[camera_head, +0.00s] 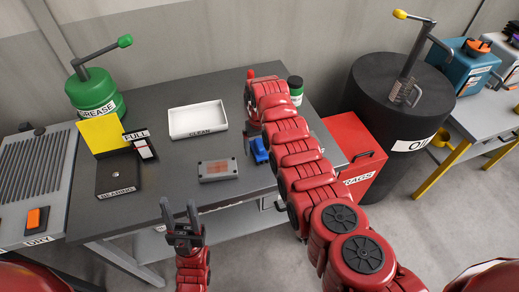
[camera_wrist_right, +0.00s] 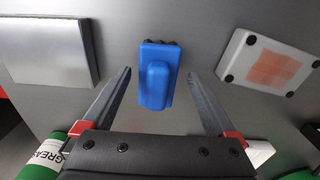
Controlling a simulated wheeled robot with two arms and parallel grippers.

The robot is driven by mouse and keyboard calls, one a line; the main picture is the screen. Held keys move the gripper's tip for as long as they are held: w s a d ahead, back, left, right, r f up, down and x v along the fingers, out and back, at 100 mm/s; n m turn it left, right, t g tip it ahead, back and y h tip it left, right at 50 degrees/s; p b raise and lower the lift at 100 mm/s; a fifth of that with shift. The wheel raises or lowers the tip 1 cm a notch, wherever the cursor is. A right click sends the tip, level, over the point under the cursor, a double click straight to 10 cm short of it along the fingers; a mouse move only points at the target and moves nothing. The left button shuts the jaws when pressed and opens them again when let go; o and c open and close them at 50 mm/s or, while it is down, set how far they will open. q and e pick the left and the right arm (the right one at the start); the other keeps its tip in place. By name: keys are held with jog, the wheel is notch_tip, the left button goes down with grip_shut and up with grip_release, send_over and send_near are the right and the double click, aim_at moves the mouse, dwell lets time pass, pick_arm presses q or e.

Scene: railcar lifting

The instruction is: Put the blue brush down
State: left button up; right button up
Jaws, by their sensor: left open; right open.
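The blue brush (camera_head: 259,150) lies on the dark grey table, partly hidden by my right arm in the head view. In the right wrist view the brush (camera_wrist_right: 156,78) lies between and slightly beyond the fingers of my right gripper (camera_wrist_right: 159,74). Those fingers are open, with a gap on each side of the brush. My left gripper (camera_head: 181,208) is open and empty near the table's front edge.
A grey block with an orange patch (camera_head: 217,170) lies left of the brush; it also shows in the right wrist view (camera_wrist_right: 265,64). A white CLEAN tray (camera_head: 198,120) is behind it. A red RAGS box (camera_head: 355,155) and black OIL drum (camera_head: 395,110) stand right.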

aim_at(260, 145)
notch_tip(260, 145, up, 7)
jog(key=shift+d+f+b, duration=0.1)
jog(key=shift+b, duration=1.1)
notch_tip(260, 145, up, 2)
jog(key=shift+r+p, duration=0.2)
jog(key=shift+p, duration=0.3)
jog(key=shift+r, duration=0.25)
